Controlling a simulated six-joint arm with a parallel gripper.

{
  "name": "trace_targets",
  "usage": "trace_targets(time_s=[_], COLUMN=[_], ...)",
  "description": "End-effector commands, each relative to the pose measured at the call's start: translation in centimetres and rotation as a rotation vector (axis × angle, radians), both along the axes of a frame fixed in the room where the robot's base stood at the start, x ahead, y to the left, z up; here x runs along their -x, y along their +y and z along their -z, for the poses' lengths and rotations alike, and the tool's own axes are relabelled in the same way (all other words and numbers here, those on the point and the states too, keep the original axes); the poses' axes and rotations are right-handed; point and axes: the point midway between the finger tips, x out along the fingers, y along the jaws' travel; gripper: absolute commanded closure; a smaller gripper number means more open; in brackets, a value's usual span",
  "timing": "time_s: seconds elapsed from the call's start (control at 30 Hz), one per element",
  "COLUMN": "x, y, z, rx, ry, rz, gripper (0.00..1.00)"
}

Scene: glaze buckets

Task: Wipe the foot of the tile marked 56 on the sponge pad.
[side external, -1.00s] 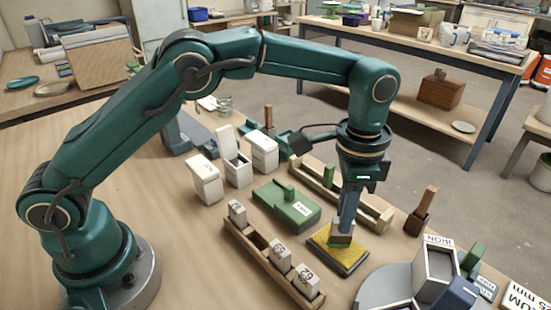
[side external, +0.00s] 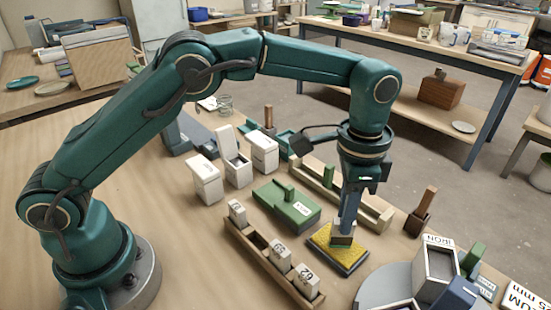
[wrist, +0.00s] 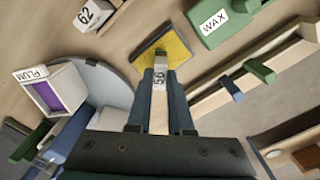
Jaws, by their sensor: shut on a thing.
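My gripper (side external: 346,222) is shut on the tile marked 56 (wrist: 160,87), which is pale with its number facing the wrist camera. The tile (side external: 342,240) is upright, foot down, over the yellow sponge pad (side external: 322,241) in its dark tray. The foot seems to rest on the sponge, though exact contact is hard to tell. In the wrist view the sponge pad (wrist: 176,47) shows just beyond the tile's end.
A wooden rack (side external: 264,262) with several tiles, one marked 62 (side external: 306,281), and an empty slot stands left of the pad. The green WAX block (side external: 287,205) is behind.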

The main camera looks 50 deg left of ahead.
Motion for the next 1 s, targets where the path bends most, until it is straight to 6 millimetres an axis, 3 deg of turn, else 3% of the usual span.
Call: trace_targets(time_s=[0.6, 1.0], x=[0.0, -0.1], y=[2.0, 2.0], z=[-0.1, -0.4], rx=[-0.001, 0.001], ry=[-0.001, -0.004], rz=[-0.001, 0.0], gripper=[1.0, 1.0])
